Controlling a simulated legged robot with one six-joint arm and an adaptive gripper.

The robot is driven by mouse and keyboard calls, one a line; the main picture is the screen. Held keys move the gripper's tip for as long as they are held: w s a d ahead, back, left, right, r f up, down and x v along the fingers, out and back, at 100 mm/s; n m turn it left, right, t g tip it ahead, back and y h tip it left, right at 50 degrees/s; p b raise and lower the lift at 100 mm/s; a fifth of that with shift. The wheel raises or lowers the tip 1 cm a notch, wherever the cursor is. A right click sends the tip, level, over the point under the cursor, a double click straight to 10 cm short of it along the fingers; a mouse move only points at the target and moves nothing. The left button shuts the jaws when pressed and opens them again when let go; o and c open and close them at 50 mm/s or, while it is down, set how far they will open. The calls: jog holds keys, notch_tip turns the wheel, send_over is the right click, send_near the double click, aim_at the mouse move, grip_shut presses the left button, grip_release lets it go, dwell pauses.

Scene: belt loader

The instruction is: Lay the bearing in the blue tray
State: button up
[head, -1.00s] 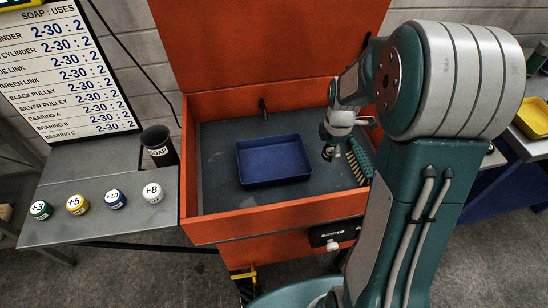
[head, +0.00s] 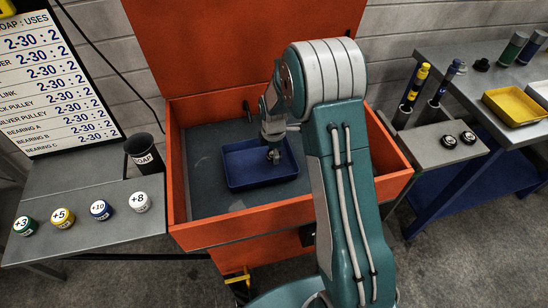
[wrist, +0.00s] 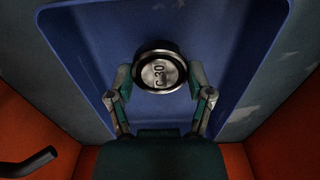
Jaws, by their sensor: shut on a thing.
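The bearing (wrist: 160,71) is a round dark metal piece with a silver face marked "C-30". In the wrist view it sits between the two fingers of my gripper (wrist: 160,84), which is shut on it. The blue tray (head: 237,182) lies on the grey floor of the orange basin, and it fills much of the wrist view (wrist: 85,60) behind the bearing. My gripper (head: 273,157) is over the right part of the tray in the head view. I cannot tell whether the bearing touches the tray floor.
The orange basin (head: 235,233) has raised walls around the tray and a tall back panel. On the left bench stand a dark soap cup (head: 144,154) and several numbered pots. A side shelf (head: 432,153) on the right holds bottles and two black round pieces. A yellow tray (head: 514,106) is farther right.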

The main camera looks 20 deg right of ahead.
jog(key=shift+f, duration=1.2)
jog(key=o, duration=1.2)
jog(key=shift+f, duration=0.1)
